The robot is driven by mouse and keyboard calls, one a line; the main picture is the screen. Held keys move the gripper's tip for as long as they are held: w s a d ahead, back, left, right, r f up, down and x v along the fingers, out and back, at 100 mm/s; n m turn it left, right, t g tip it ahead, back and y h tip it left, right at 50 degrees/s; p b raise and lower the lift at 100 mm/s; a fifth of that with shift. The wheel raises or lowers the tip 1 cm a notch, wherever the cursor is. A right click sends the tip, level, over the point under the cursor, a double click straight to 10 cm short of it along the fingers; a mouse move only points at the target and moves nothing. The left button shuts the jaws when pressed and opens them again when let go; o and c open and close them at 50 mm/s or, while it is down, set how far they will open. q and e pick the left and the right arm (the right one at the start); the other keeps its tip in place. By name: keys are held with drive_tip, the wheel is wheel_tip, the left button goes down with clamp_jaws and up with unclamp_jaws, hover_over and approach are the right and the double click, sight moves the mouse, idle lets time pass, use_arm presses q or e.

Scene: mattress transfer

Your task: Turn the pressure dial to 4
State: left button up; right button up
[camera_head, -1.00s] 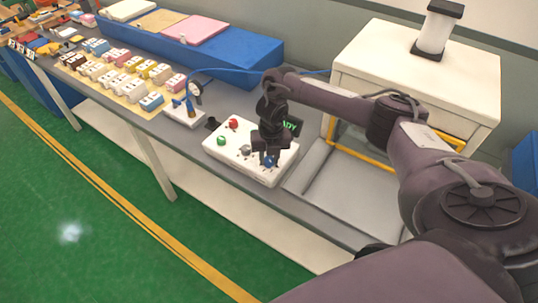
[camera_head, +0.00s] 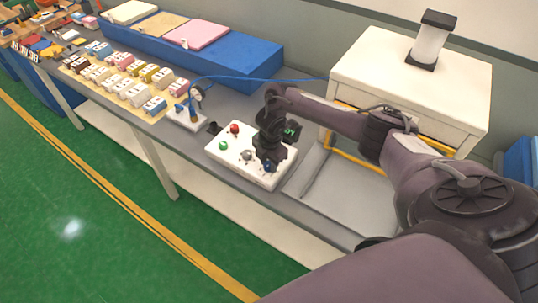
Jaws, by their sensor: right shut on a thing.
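A white control box (camera_head: 236,168) lies on the grey bench. On it are a green button (camera_head: 223,146), a red button (camera_head: 234,128), a grey knob (camera_head: 247,155) and a blue knob (camera_head: 267,166). My right gripper (camera_head: 268,161) reaches down over the right part of the box and is shut on the blue knob, which it mostly hides. The dial markings are too small to read, so I cannot tell its setting. A dark display with green text (camera_head: 291,131) is partly hidden behind the gripper. My left gripper is out of view.
A small stand with a gauge (camera_head: 186,117) and blue hose is left of the box. Several coloured blocks lie on a board (camera_head: 118,97) farther left. A white press-like cabinet (camera_head: 410,85) stands at the right, behind my right arm.

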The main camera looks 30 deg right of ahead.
drive_tip(key=m+p, duration=0.1)
drive_tip(key=m, duration=0.2)
drive_tip(key=shift+r+p, duration=0.2)
drive_tip(key=shift+p, duration=0.1)
drive_tip(key=m+p, duration=0.1)
drive_tip(key=m, duration=0.1)
drive_tip(key=shift+f+m, duration=0.1)
drive_tip(key=shift+m, duration=0.2)
drive_tip(key=m, duration=0.2)
drive_tip(key=shift+m, duration=0.3)
drive_tip(key=shift+w+m, duration=0.1)
drive_tip(key=shift+m, duration=1.5)
drive_tip(key=o, duration=1)
